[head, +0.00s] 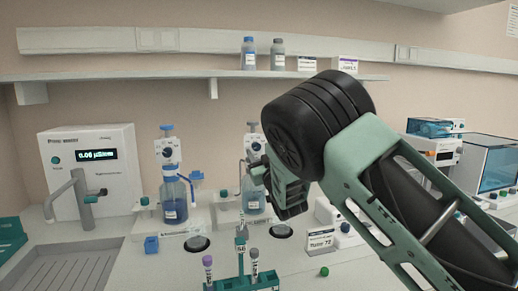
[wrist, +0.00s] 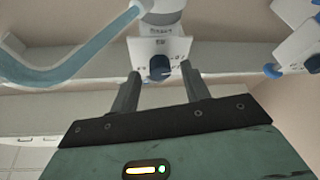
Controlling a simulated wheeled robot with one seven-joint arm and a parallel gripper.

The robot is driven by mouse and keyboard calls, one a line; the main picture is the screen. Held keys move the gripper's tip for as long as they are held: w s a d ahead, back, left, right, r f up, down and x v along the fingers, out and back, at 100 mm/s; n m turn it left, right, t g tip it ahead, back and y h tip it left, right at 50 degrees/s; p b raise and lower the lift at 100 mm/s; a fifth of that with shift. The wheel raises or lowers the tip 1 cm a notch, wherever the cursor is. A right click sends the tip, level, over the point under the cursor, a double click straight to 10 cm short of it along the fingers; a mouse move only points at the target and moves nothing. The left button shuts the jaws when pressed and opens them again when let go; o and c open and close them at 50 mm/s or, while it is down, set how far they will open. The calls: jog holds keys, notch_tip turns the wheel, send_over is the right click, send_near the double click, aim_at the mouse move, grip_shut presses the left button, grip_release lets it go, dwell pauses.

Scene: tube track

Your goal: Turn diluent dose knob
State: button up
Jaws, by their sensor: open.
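A dark blue knob (wrist: 158,67) sits on the white head (wrist: 172,46) of a bottle-top dispenser in the wrist view. My gripper (wrist: 160,72) is open, with one dark finger on each side of the knob. Gaps show on both sides of the knob; I cannot tell how far the fingertips reach along it. In the head view my gripper (head: 262,172) is in front of the right dispenser (head: 253,198), partly hiding it. The lettering on the head is too small to read.
A second dispenser with a blue bottle (head: 173,202) stands to the left. A rack with tubes (head: 240,281) stands in front. A meter (head: 92,165) with a tap is at far left. A shelf (head: 200,74) with bottles and boxes runs above. White instruments stand at right.

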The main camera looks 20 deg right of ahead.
jog(key=shift+w+a+r, duration=0.1)
jog(key=shift+w+r, duration=0.1)
jog(key=shift+w, duration=0.3)
jog(key=c, duration=1)
